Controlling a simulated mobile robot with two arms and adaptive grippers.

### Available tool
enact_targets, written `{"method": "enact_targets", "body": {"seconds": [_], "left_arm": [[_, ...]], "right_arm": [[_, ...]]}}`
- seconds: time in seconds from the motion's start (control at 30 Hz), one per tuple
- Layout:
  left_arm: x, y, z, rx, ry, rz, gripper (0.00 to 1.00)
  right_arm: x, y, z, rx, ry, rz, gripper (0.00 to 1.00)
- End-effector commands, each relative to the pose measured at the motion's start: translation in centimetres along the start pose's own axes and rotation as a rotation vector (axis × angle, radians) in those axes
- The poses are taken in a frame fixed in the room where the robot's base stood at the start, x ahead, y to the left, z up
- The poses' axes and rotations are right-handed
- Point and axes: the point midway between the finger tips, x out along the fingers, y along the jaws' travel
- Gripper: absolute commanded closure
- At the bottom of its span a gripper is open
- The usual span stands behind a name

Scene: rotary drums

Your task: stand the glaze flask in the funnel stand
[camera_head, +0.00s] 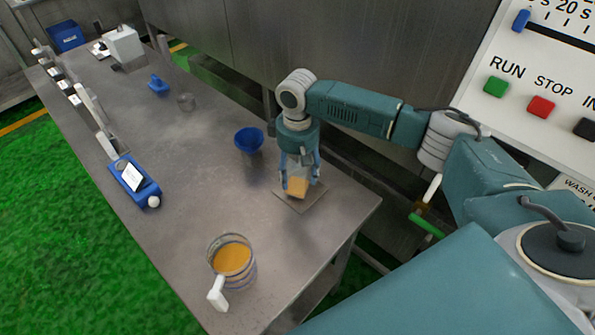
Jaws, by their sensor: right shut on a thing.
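My right gripper (298,170) points down and is shut on a small flask with orange-tan contents (297,188), which looks like the glaze flask. The fingers hide much of its upper part. It is at or just above a square grey plate (315,202) near the bench's right edge; I cannot tell whether it touches. A blue funnel-shaped holder (249,142), which looks like the funnel stand, is on the bench to the left of and beyond the gripper, its wide mouth up. My left gripper is not in view.
A clear jug of orange liquid (232,261) with a white handle stands at the near end of the metal bench (190,230). A blue device (134,181) lies at the left edge. A small grey cup (186,102) and a blue item (158,85) stand farther back. The bench's middle is clear.

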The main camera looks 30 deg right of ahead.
Motion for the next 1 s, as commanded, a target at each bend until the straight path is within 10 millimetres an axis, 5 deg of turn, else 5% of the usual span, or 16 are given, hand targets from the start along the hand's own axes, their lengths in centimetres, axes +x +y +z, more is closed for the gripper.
{"method": "enact_targets", "body": {"seconds": [0.47, 0.5, 0.57, 1.0], "left_arm": [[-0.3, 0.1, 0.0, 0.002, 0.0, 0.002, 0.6], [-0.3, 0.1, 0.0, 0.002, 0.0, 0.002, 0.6], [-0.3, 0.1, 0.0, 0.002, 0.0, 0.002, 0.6], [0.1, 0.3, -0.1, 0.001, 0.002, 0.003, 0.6]], "right_arm": [[1.1, 0.0, 0.0, 0.0, 0.001, 0.0, 0.85], [1.2, 0.0, 0.0, 0.0, 0.0, 0.0, 0.34], [1.2, 0.0, 0.0, 0.0, 0.0, 0.0, 0.23], [0.0, 0.1, -0.1, 0.0, 0.003, 0.001, 0.23]]}}
